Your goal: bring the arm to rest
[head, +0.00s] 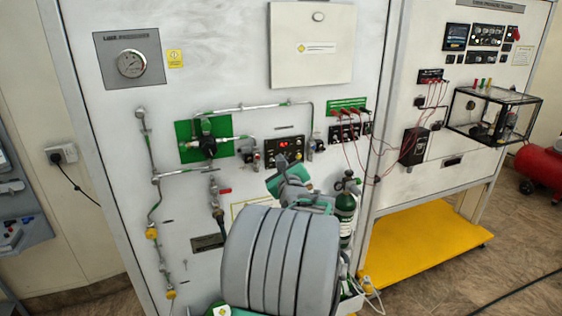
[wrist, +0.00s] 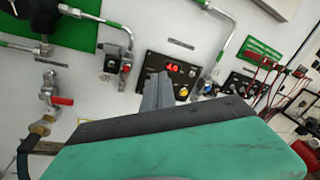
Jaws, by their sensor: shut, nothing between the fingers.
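My arm stands in front of the white trainer panel (head: 375,60) in the head view, its large grey links covering the lower middle. My gripper (head: 281,160) is at the far end of the arm, in front of the panel just below the small black control box with a red display (head: 284,148). In the wrist view my gripper (wrist: 157,80) shows as grey fingers close together, shut and empty. The fingertips overlap the lower left of the control box (wrist: 172,70) in that view. I cannot tell the exact gap to the panel.
A green gas cylinder (head: 345,215) stands right of my arm. Pipes and a valve with a red handle (wrist: 62,101) are on the panel to the left. A yellow platform (head: 420,245) and a glass case (head: 492,115) are at the right. Open floor (head: 500,265) lies at the lower right.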

